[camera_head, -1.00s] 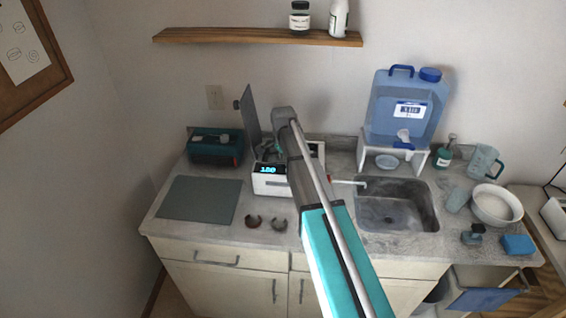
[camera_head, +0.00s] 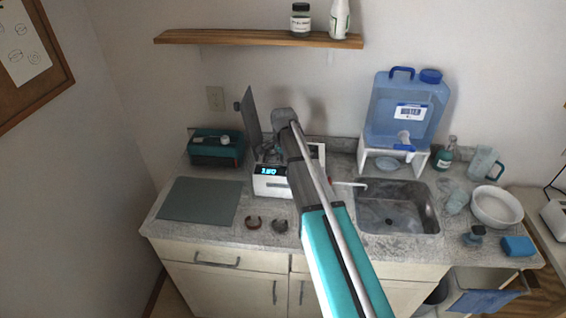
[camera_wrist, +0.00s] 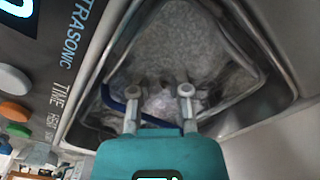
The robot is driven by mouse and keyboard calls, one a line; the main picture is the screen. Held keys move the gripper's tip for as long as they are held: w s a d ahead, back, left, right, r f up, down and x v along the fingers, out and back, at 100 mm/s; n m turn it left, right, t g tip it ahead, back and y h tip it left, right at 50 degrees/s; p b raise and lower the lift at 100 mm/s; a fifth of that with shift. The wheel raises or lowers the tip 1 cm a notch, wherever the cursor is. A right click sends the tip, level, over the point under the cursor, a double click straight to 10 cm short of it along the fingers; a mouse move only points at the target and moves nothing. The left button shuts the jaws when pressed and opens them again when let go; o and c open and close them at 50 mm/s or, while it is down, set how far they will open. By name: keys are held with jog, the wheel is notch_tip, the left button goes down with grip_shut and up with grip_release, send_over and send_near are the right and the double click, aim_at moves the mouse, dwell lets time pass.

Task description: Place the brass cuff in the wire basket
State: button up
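The wire basket (camera_wrist: 232,52) is seen from above in the wrist view, a metal frame inside the open ultrasonic cleaner (camera_head: 270,185). A blue curved piece (camera_wrist: 112,100) shows at its near left side. My gripper (camera_wrist: 160,88) points down into the basket, its two fingers apart. A pale, blurred patch lies between and below the fingertips; I cannot tell whether it is a cuff. In the head view my arm hides the gripper and most of the basket. I cannot make out the brass cuff for certain.
A reddish-brown cuff (camera_head: 253,222) and a greyer cuff (camera_head: 280,226) lie on the counter before the cleaner. A grey-green mat (camera_head: 199,200) lies left, a teal box (camera_head: 215,146) behind it. The sink (camera_head: 397,207) is right. The cleaner's raised lid (camera_head: 251,117) stands beside my arm.

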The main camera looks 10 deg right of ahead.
notch_tip(320, 180, up, 12)
jog(key=p, duration=1.1)
jog(key=shift+f, duration=0.1)
dwell(0.6)
jog(key=s+n, duration=1.3)
jog(key=s, duration=1.3)
jog(key=shift+a, duration=0.25)
